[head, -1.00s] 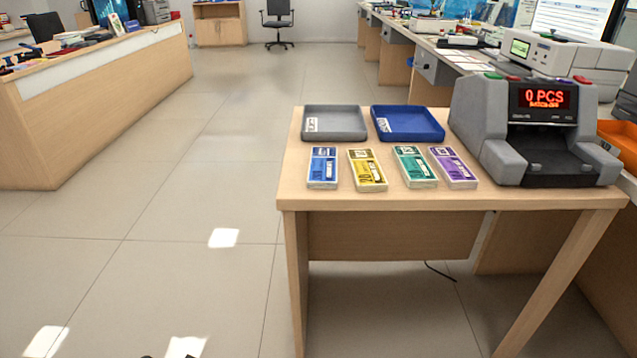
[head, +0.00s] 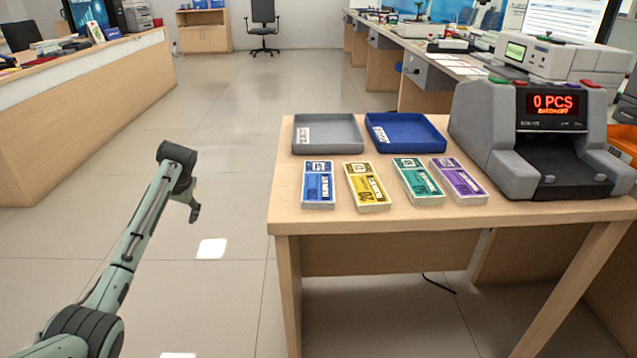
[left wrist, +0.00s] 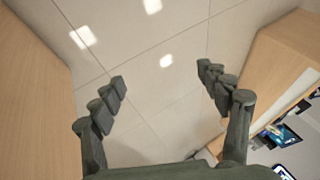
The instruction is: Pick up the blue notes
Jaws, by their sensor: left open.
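The blue notes (head: 318,184) lie as a stack at the left end of a row of note stacks on the wooden table (head: 400,222). My left gripper (head: 194,208) is in the head view, left of the table and apart from it, over the floor. In the left wrist view its two fingers (left wrist: 162,85) are spread wide with only floor between them. The blue notes do not show clearly in the left wrist view. My right gripper is not in view.
Yellow (head: 367,187), green (head: 418,181) and purple (head: 459,181) note stacks lie right of the blue ones. Behind them are a grey tray (head: 328,134) and a blue tray (head: 406,134). A note counter (head: 545,140) stands at the right. A long counter (head: 90,100) is at left.

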